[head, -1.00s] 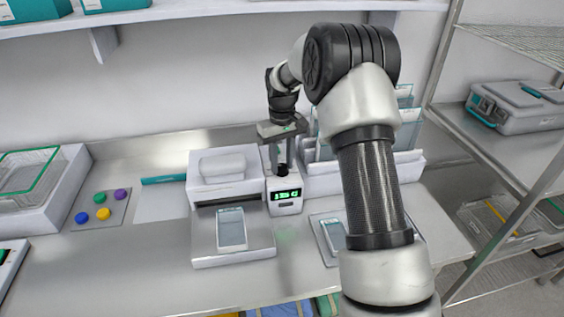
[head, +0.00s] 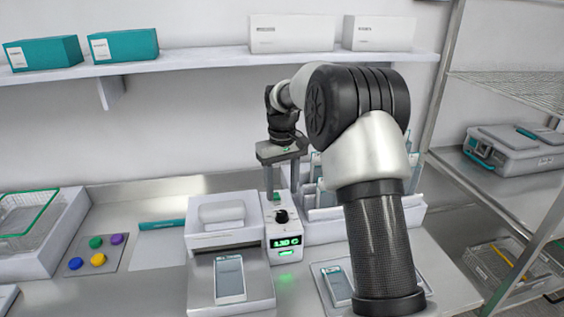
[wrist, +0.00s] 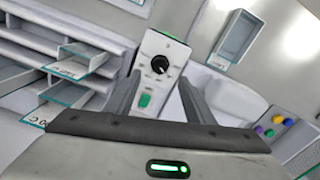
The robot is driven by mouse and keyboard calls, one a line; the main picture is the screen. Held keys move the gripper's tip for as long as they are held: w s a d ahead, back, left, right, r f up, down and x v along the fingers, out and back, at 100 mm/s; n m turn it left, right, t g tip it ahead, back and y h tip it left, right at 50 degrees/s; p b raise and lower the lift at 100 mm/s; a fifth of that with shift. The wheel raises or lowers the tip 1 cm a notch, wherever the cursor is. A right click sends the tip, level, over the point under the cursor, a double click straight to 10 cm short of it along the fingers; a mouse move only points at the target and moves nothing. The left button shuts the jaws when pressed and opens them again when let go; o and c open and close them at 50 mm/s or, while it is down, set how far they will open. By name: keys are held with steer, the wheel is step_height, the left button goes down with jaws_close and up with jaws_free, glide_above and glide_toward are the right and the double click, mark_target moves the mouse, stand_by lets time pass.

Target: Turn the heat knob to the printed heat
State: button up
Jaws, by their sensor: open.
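The heat knob (head: 281,216) is black and sits on top of a small white control box (head: 270,243) on the bench. In the wrist view the knob (wrist: 160,65) shows a light pointer mark. A green-lit display (head: 286,242) on the box front seems to read 130 C. My gripper (head: 282,192) is open above the knob and apart from it. In the wrist view its fingers (wrist: 160,97) are spread, with nothing between them. Small print on a card (wrist: 38,116) ends in "0 C"; the rest is cut off or unclear.
A sealer-like unit with a pouch (head: 229,278) on its plate stands left of the box. A rack with upright trays (head: 318,207) is close on the right. A second pouch (head: 337,283) lies partly behind my arm. Coloured buttons (head: 97,259) sit farther left.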

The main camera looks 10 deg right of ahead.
step_height(320, 180, up, 10)
stand_by(0.3)
steer(key=shift+f, duration=0.1)
steer(key=s+r+m+t, duration=0.1)
steer(key=s+r, duration=0.4)
steer(key=s, duration=0.3)
steer(key=s+r+t, duration=0.2)
steer(key=s+r, duration=0.2)
steer(key=s, duration=0.4)
steer(key=s+f+m+t, duration=0.1)
steer(key=s+f, duration=0.1)
steer(key=s, duration=0.7)
steer(key=s+f+m+t, duration=0.1)
steer(key=s+f, duration=0.2)
steer(key=s, duration=0.6)
steer(key=shift+s+f+t, duration=0.15)
steer(key=shift+f+t, duration=0.15)
